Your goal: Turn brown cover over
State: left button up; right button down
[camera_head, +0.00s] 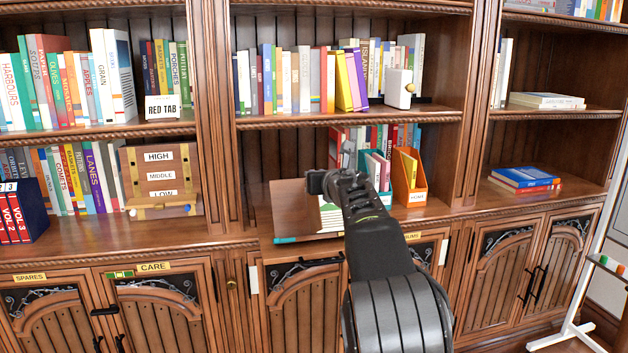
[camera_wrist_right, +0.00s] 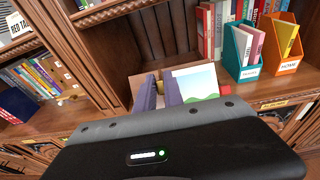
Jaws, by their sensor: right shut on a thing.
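The book's brown cover (camera_head: 293,207) stands raised on the left side of the open book on the counter. It also shows in the right wrist view (camera_wrist_right: 138,84). A page with a green and blue picture (camera_wrist_right: 198,82) faces up on the right; in the head view the pages (camera_head: 331,216) are partly hidden by my arm. My right gripper (camera_head: 322,181) is at the cover's upper right edge. In the wrist view its fingers (camera_wrist_right: 160,92) are closed on the cover, though the grip itself is partly hidden. My left gripper is not in view.
A teal file box (camera_wrist_right: 241,50) and an orange file box (camera_head: 410,178) stand to the right of the book. A wooden box marked high, middle, low (camera_head: 160,178) stands to the left. Bare counter (camera_head: 225,231) lies left of the book, and a shelf (camera_head: 350,117) is above.

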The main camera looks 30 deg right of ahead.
jog(key=shift+s+d, duration=0.1)
jog(key=shift+d, duration=0.1)
jog(key=shift+f, duration=0.1)
jog(key=c, duration=1.4)
grip_release()
jog(key=shift+c, duration=0.2)
jog(key=p+v, duration=0.1)
jog(key=v, duration=0.6)
jog(key=shift+s, duration=0.35)
